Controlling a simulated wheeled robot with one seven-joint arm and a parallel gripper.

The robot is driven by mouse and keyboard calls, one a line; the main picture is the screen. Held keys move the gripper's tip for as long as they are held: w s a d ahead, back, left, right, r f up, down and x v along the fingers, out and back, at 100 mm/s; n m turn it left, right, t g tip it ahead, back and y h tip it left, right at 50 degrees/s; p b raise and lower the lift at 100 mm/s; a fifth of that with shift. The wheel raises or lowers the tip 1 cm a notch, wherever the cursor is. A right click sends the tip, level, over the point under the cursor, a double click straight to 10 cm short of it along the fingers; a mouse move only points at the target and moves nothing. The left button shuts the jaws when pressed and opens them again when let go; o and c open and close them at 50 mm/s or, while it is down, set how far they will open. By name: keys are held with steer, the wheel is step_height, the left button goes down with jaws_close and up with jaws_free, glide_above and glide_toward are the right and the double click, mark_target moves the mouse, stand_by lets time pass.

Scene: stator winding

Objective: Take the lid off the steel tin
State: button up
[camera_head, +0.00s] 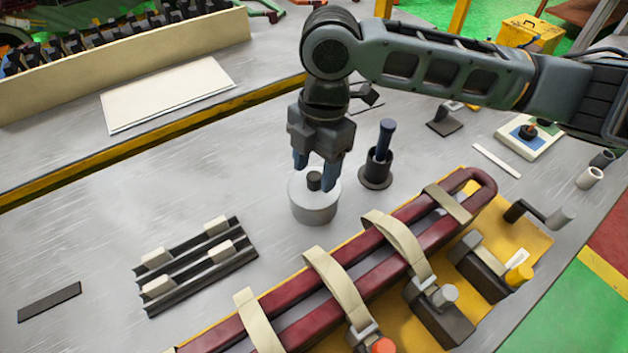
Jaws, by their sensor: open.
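The steel tin (314,212) is a short, light grey cylinder standing upright on the metal bench. Its pale lid (297,186) is on top and has a small black knob (314,181) in the middle. My gripper (317,174) points down right over the tin. Its two blue fingertips are apart, one on the left and one on the right of the knob. I cannot tell whether either finger touches the knob or the lid.
A blue-handled tool stands in a dark holder (376,175) close right of the tin. A dark red coil (400,262) with cream straps lies on a yellow fixture in front. Black rails (195,268) with pale blocks lie front left. The bench left of the tin is clear.

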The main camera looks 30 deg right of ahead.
steer(key=shift+f, duration=0.3)
steer(key=shift+c, duration=0.2)
jaws_close()
